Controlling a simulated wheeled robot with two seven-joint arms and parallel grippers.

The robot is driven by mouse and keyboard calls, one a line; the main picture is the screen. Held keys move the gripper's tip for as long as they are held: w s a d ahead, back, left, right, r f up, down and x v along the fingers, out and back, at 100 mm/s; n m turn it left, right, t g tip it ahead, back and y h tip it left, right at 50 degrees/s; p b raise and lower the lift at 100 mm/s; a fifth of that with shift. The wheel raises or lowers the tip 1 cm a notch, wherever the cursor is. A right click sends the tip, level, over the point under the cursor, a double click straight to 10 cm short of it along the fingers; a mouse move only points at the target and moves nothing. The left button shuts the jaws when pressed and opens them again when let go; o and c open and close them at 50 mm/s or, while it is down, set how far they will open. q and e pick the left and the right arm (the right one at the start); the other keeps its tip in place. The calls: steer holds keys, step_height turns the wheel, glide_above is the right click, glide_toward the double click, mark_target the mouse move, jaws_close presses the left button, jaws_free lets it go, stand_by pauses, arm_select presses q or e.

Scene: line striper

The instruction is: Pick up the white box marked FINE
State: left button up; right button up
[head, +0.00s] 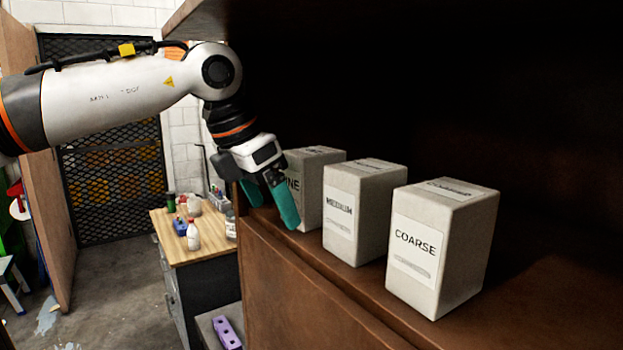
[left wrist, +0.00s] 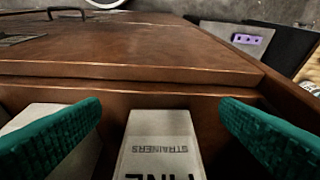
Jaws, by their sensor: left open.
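The white FINE box (head: 314,190) stands upright on the brown shelf, leftmost of three boxes in the head view. My left gripper (head: 273,214) is in front of it, and one green finger covers part of its label. In the left wrist view the FINE box (left wrist: 160,150) shows upside down, with "STRAINERS" on its label. It lies between the two spread green fingers of my left gripper (left wrist: 160,118), with gaps on both sides. The gripper is open and empty. My right gripper is not in view.
The MEDIUM box (head: 355,215) stands close to the right of FINE, and the COARSE box (head: 440,255) is further right. The shelf (head: 545,285) has bare room at far right. A wooden-topped bench (head: 195,250) with bottles stands lower left, near a purple block (head: 226,333).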

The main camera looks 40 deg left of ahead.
arm_select(q)
steer(key=w, duration=0.1)
steer(key=w+d+p, duration=0.1)
steer(key=w, duration=0.1)
steer(key=shift+w+f, duration=0.2)
steer(key=shift+w+f+p, duration=0.1)
steer(key=shift+f+p, duration=0.2)
steer(key=shift+p, duration=0.05)
steer(key=shift+a+f, duration=0.1)
steer(key=shift+a, duration=0.05)
steer(key=shift+s, duration=0.2)
steer(key=shift+c, duration=0.4)
steer(key=c, duration=1.1)
steer(key=shift+o, duration=0.2)
